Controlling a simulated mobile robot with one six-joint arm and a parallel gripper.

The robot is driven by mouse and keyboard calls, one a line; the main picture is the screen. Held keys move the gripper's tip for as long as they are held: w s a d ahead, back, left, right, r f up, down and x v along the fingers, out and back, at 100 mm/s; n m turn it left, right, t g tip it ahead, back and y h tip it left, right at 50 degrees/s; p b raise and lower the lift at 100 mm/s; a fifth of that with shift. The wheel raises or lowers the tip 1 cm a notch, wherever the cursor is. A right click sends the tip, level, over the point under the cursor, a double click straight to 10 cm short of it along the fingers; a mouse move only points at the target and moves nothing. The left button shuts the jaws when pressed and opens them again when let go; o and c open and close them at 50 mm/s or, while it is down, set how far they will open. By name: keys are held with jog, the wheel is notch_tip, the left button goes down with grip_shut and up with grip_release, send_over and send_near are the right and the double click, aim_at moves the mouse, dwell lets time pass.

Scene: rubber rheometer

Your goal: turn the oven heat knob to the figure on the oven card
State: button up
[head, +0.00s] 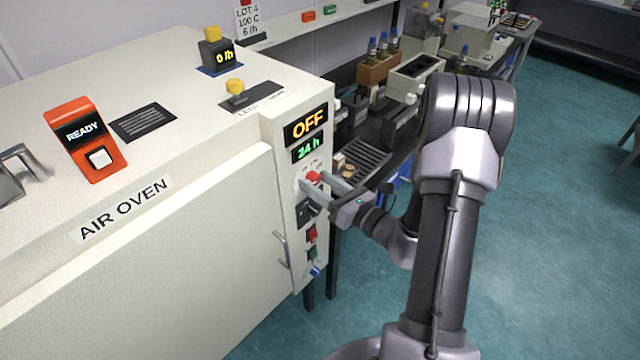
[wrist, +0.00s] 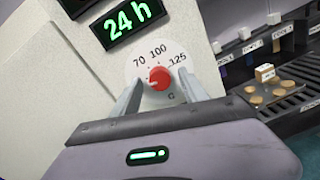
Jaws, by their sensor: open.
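The oven heat knob (head: 313,177) is a small red knob on the air oven's (head: 190,260) right-hand control panel. In the wrist view the knob (wrist: 160,78) sits on a pale round dial marked 70, 100 and 125; its pointer is too small to read surely. My gripper (head: 312,186) is open at the panel. In the wrist view its two fingers (wrist: 161,86) stand left and right of the knob, with gaps showing. The oven card (head: 248,20) at the back reads LOT 4, 100 C and a third line that looks like 6 /h. The upper display (head: 306,124) reads OFF.
A display reading 24 h (head: 308,147) is above the knob. A black knob (head: 307,211), red and green switches, and a door handle (head: 283,250) lie close below and beside it.

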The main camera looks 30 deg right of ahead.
grip_shut()
jog(key=shift+r+m+p, duration=0.1)
jog(key=shift+m+p, duration=0.3)
jog(key=m+p, duration=0.3)
jog(key=p, duration=0.1)
jog(key=shift+r+m, duration=0.15)
jog(key=shift+m, duration=0.25)
jog(key=m+p, duration=0.4)
jog(key=m, duration=0.1)
jog(key=shift+p, duration=0.35)
jog(key=m+p, duration=0.3)
jog(key=m, duration=0.2)
jog(key=shift+g+p, duration=0.3)
jog(key=shift+m+p, duration=0.9)
jog(key=shift+m, duration=1.4)
